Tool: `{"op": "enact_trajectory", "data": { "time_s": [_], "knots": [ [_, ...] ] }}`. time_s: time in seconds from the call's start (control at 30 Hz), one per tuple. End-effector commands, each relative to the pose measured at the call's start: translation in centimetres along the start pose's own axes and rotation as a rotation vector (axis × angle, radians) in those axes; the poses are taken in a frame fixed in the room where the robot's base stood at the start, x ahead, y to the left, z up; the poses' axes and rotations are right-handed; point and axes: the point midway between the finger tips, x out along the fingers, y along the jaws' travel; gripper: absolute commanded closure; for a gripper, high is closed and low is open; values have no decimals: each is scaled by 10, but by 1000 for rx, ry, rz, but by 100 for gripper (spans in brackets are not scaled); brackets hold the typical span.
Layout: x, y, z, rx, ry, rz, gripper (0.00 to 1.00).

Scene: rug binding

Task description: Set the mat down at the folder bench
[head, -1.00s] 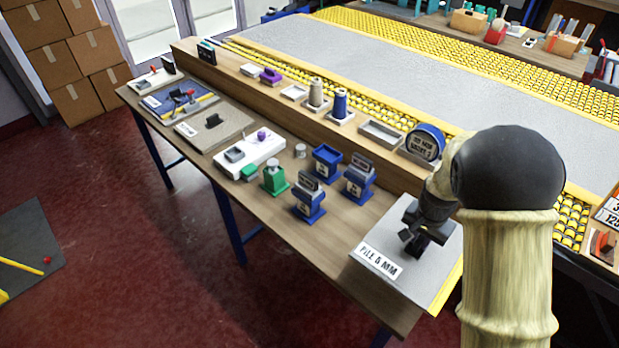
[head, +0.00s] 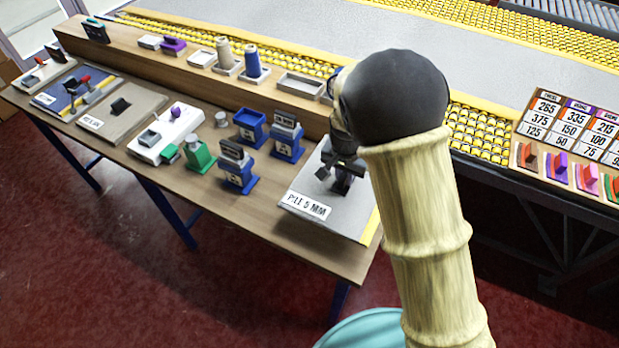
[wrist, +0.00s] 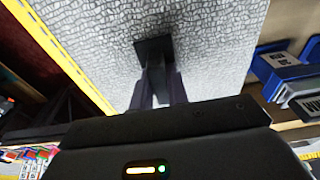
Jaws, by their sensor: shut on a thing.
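The mat (head: 309,184) is a flat grey textured piece with a yellow edge, a black grip block and a "PILE 5 MM" label. My gripper (head: 343,168) is shut on that block. The wrist view shows the fingers (wrist: 158,88) around the block on the mat's grey surface (wrist: 215,45). The mat is over the right end of the wooden bench (head: 255,235). I cannot tell whether it touches the top. My arm hides its far right part in the head view. No label marks which bench is the folder bench.
Blue stands (head: 238,168) are close left of the mat, with a green dispenser (head: 199,154) farther left. Other sample mats (head: 122,108) lie at the bench's left. A yellow roller conveyor (head: 475,135) runs behind. A number board (head: 575,125) stands at right. A teal round thing (head: 365,330) is below.

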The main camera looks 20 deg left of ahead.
Motion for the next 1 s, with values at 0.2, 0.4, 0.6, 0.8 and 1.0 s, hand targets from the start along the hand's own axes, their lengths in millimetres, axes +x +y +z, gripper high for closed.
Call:
{"op": "enact_trajectory", "data": {
  "time_s": [0.2, 0.4, 0.6, 0.8, 1.0],
  "knots": [
    [32, -1, 6, -4, -4, 3, 100],
    [58, -1, 8, -3, -1, 0, 100],
    [60, -2, 8, -3, 0, -2, 100],
    [67, -1, 10, -3, -2, 1, 100],
    [93, -1, 13, -4, -2, 0, 100]
  ]
}}
